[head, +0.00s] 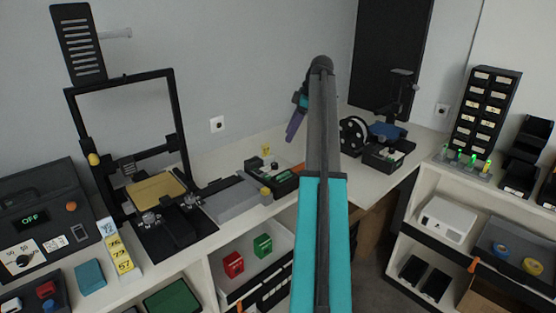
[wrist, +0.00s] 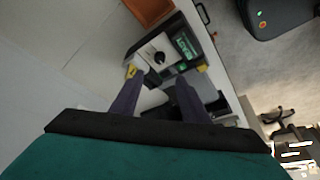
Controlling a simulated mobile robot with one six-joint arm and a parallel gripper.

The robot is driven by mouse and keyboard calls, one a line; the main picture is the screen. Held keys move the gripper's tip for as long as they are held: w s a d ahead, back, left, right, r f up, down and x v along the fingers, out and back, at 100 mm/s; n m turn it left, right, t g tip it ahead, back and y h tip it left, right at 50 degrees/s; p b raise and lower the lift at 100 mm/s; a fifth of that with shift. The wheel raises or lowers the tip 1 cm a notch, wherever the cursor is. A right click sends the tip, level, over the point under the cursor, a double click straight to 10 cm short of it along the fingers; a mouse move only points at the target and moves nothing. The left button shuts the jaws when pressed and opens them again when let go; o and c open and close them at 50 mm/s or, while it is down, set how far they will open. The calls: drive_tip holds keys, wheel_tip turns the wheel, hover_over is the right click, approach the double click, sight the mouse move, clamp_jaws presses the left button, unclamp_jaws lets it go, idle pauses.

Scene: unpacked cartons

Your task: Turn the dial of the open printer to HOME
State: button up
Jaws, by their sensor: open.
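The open printer (head: 180,125) with a black frame and gold bed stands at the left in the head view. In the wrist view a control box (wrist: 143,50) carries a round black dial (wrist: 160,57) on a white panel, beside a green-lit display (wrist: 185,45). The dial's markings are too small to read, and I cannot tell for sure which machine this box belongs to. My gripper (wrist: 160,82) is open, its purple fingers apart below the dial in the picture and not visibly touching it. In the head view my gripper (head: 294,130) hangs over the bench, partly hidden by my arm.
A second printer (head: 388,130) with a spool (head: 353,135) stands right of my arm. A small dark box (head: 285,181) sits on the bench near my arm. A unit reading OFF (head: 30,217) is at far left. An orange bin (wrist: 150,10) shows in the wrist view.

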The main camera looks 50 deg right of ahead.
sight(275, 163)
drive_tip(key=p+x, duration=0.3)
drive_tip(key=x, duration=1)
drive_tip(key=shift+w+f, duration=0.1)
drive_tip(key=shift+f, duration=0.25)
